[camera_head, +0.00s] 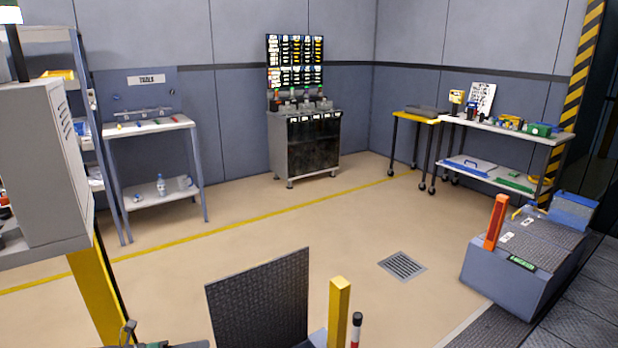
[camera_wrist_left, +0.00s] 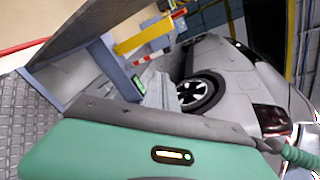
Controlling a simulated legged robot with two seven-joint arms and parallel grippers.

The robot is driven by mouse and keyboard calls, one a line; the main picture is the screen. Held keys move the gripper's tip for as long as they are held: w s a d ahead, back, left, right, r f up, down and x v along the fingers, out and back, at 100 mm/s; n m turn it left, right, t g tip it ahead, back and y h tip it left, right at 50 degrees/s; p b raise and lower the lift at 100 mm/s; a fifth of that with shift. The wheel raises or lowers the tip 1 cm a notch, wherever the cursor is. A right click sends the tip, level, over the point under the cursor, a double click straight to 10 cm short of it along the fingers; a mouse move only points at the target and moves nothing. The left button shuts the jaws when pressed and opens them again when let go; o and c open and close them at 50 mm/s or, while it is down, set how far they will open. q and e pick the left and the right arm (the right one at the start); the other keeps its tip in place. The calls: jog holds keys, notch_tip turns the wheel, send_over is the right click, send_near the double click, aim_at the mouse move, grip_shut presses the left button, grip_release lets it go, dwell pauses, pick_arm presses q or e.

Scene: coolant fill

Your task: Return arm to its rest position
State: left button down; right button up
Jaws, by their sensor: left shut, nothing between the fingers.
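My left gripper (camera_head: 130,332) is just inside the bottom left edge of the head view, low and partly cut off by the frame. It is shut with nothing in it, and it stands apart from the benches and the cabinet. In the left wrist view its fingers cannot be made out, and the lower part of that picture is blocked close up. My right gripper is not in view.
A dark textured panel (camera_head: 260,300) and a yellow post (camera_head: 339,312) stand at the bottom centre. A grey cabinet (camera_head: 45,165) is at left. A grey car (camera_wrist_left: 235,85) shows in the left wrist view. The middle floor is open around a drain grate (camera_head: 402,266).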

pick_arm(q)
jog(key=s+d+f+m+g+y, duration=0.4)
jog(key=s+d+m+g+y, duration=0.25)
jog(key=s+d+m, duration=0.8)
jog(key=s+a+r+m+t+y, duration=0.1)
jog(key=s+r+m+y, duration=0.15)
jog(key=s+m, duration=0.6)
jog(key=s+a+r+m+y, duration=0.25)
jog(key=s+m, duration=0.25)
jog(key=m, duration=0.7)
jog(key=w+p+v, duration=0.2)
jog(key=p+v, duration=0.7)
jog(key=p, duration=0.1)
jog(key=w+d+r+p+v, duration=0.1)
jog(key=w+p+v, duration=0.1)
jog(key=p+v, duration=0.7)
jog(key=shift+w+d+r+y+p, duration=0.3)
jog(key=shift+d+r+y+p, duration=0.1)
jog(key=shift+p, duration=0.55)
jog(key=shift+f, duration=0.15)
